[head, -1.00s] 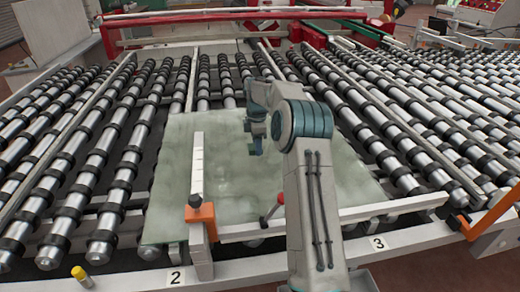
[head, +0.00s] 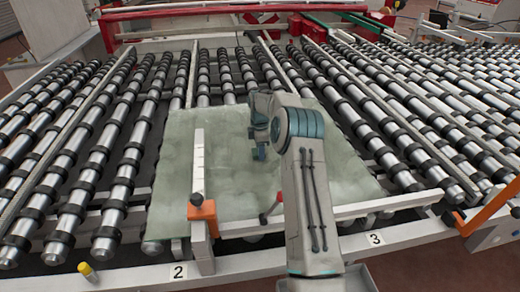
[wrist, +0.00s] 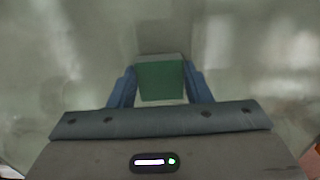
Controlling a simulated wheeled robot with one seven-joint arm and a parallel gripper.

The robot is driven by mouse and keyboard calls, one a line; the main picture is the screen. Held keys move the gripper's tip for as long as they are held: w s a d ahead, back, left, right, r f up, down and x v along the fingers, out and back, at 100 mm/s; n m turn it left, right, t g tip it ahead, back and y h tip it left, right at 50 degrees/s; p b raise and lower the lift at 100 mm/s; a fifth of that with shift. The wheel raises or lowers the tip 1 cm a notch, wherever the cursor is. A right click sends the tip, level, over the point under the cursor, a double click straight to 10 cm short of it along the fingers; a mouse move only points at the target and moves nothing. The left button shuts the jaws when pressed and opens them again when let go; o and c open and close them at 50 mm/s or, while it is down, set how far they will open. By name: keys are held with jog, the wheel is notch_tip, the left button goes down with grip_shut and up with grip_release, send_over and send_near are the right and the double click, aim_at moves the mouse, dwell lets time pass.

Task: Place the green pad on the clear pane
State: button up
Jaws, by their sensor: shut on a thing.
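The clear pane (head: 230,185) is a large greenish glass sheet lying on the rollers in the middle of the head view. It also fills the background of the wrist view (wrist: 60,60). My gripper (head: 259,152) is over the pane's upper middle part in the head view. In the wrist view my gripper (wrist: 160,88) has its blue fingers on both sides of the green pad (wrist: 161,80), a small block with a paler far edge. The pad is hidden in the head view. I cannot tell whether it touches the glass.
Rows of black-ringed rollers (head: 120,175) spread on both sides. An upright white rail (head: 198,160) with an orange clamp (head: 202,211) lies along the pane's left part. A red-tipped knob (head: 264,219) and a white front bar (head: 370,208) stand near the pane's front edge.

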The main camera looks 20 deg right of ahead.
jog(key=o, duration=1)
jog(key=shift+f, duration=0.15)
jog(key=shift+c, duration=0.2)
notch_tip(320, 180, up, 12)
jog(key=b, duration=0.1)
jog(key=s+a+r+m, duration=0.3)
jog(key=s+a+r, duration=0.35)
jog(key=r, duration=0.25)
jog(key=s+a+r+m+t, duration=0.15)
jog(key=s+a+m, duration=0.25)
jog(key=s, duration=0.8)
jog(key=s+a+r+m+t, duration=0.15)
jog(key=s+a+m, duration=0.25)
jog(key=s, duration=0.7)
jog(key=s+f+m, duration=0.2)
jog(key=s+f, duration=0.1)
jog(key=s, duration=0.3)
jog(key=s+a+f+m+t, duration=0.1)
jog(key=s+f+m, duration=0.1)
jog(key=s, duration=0.5)
jog(key=shift+a+f+m, duration=0.25)
jog(key=shift+f+m, duration=0.15)
